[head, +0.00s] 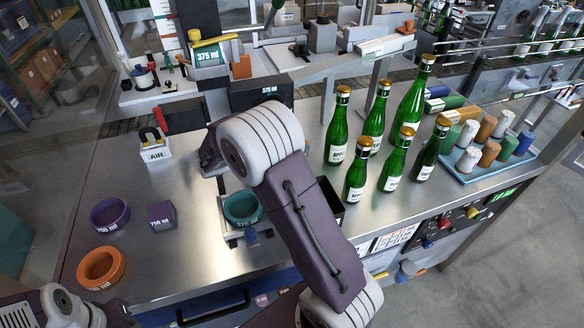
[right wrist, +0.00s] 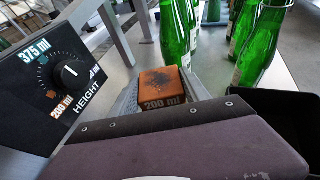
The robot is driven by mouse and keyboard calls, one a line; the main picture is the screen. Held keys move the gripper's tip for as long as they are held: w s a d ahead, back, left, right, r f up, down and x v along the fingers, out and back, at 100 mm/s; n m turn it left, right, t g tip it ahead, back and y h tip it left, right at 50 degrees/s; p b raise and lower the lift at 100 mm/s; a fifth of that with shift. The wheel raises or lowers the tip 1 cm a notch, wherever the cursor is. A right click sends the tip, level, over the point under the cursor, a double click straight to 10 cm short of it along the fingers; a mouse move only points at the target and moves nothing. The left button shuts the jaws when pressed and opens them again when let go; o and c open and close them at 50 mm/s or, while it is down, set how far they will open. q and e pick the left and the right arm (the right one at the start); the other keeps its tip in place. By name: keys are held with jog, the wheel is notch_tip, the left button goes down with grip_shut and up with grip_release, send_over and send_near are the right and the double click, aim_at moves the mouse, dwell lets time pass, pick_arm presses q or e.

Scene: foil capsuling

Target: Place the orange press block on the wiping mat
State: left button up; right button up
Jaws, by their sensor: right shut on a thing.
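The orange press block (right wrist: 165,82), marked 200 ml and with a dark smudge on top, shows in the right wrist view between the fingers of my right gripper (right wrist: 164,94). My right gripper is shut on it. In the head view my right arm's large links hide that gripper and the block. My left arm shows only in part at the lower left corner of the head view, and its gripper is out of view. I cannot make out the wiping mat in either view.
A height dial box (right wrist: 65,75) stands left of the block. Several green bottles (head: 374,125) stand to the right, near a black bin (head: 328,208). A teal ring (head: 241,208), purple ring (head: 109,214), purple block (head: 161,215) and orange ring (head: 101,268) are on the left.

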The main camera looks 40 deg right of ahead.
notch_tip(320, 180, down, 3)
jog(key=shift+w+f, duration=0.1)
jog(key=shift+f, duration=0.1)
jog(key=shift+a+f, duration=0.1)
jog(key=shift+f, duration=0.25)
notch_tip(320, 180, down, 3)
jog(key=shift+r, duration=0.1)
jog(key=shift+f, duration=0.3)
jog(key=shift+f+b, duration=0.1)
jog(key=shift+b, duration=0.25)
jog(key=o, duration=1.6)
